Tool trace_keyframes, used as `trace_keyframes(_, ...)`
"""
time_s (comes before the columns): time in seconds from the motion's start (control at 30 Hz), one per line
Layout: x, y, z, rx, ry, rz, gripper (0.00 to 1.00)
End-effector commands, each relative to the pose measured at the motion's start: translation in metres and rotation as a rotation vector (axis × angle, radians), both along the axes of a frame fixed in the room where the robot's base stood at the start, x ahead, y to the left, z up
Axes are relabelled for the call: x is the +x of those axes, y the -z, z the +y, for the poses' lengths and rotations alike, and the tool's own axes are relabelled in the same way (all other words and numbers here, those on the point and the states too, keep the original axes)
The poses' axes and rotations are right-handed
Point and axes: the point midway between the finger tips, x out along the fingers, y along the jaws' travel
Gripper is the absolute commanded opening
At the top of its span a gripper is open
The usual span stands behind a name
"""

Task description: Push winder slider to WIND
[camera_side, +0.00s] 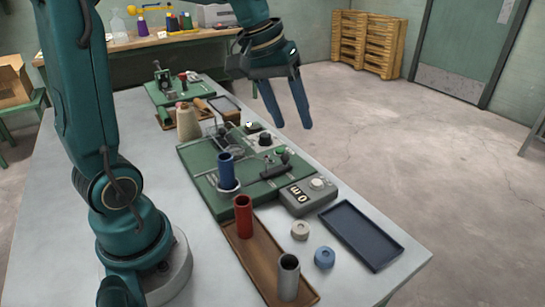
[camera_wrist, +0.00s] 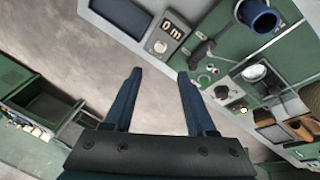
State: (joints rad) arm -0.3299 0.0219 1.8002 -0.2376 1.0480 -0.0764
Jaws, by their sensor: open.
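My gripper (camera_side: 291,125) is open and empty, with two blue fingers pointing down. It hangs above and beyond the green winder machine (camera_side: 197,162), apart from it. In the wrist view my gripper (camera_wrist: 160,74) has clear floor between its fingers, and the green machine panel is to the right. A black bar-shaped control with a lever (camera_side: 275,171) lies on the machine; it also shows in the wrist view (camera_wrist: 203,50). I cannot tell for certain that it is the slider, and no WIND label is readable. A blue bobbin (camera_side: 226,167) stands upright on the machine.
A meter box (camera_side: 297,194) reading "0 m" adjoins the machine. A red bobbin (camera_side: 244,215) and a grey bobbin (camera_side: 288,278) stand in a brown tray (camera_side: 255,262). A dark tray (camera_side: 361,235) lies at the right, near small white (camera_side: 300,230) and blue (camera_side: 325,257) rings.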

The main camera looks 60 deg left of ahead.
Motion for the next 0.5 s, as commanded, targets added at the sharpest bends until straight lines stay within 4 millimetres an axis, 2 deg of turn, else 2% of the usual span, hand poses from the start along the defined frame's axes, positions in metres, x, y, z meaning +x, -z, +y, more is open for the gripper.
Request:
trace_keyframes(0.1, 0.021, 0.023, 0.03, -0.06, -0.099, 0.063, 0.57)
trace_keyframes(0.23, 0.031, 0.047, 0.057, -0.11, -0.18, 0.117, 0.57)
trace_keyframes(0.33, 0.032, 0.063, 0.071, -0.133, -0.221, 0.151, 0.57)
trace_keyframes(0.5, 0.027, 0.081, 0.08, -0.153, -0.256, 0.19, 0.57)
